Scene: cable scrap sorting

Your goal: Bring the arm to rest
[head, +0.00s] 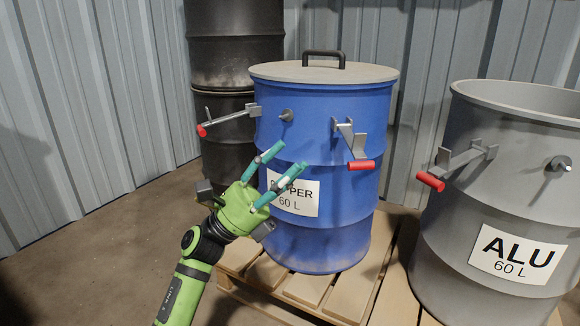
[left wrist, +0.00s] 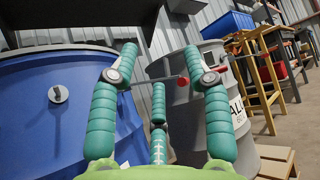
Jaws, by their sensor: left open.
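My left gripper (head: 285,160) is open and empty, in front of the blue drum with its fingers pointing up and to the right. Its teal fingers partly cover the drum's white label, of which "PER 60 L" shows. The blue drum (head: 320,235) stands upright with a grey lid (head: 325,72) on top. In the left wrist view, my spread fingers (left wrist: 158,75) show with the blue drum (left wrist: 40,120) on the left and the grey drum behind. I cannot tell whether any finger touches the drum. My right gripper is not in view.
The open grey ALU drum (head: 450,225) stands at the right, with a red-ended lever (head: 431,182). Red-ended levers (head: 361,165) also stick out from the blue drum. A black drum stack (head: 235,45) is behind. Wooden pallets (head: 240,257) lie below. Floor at the left is clear.

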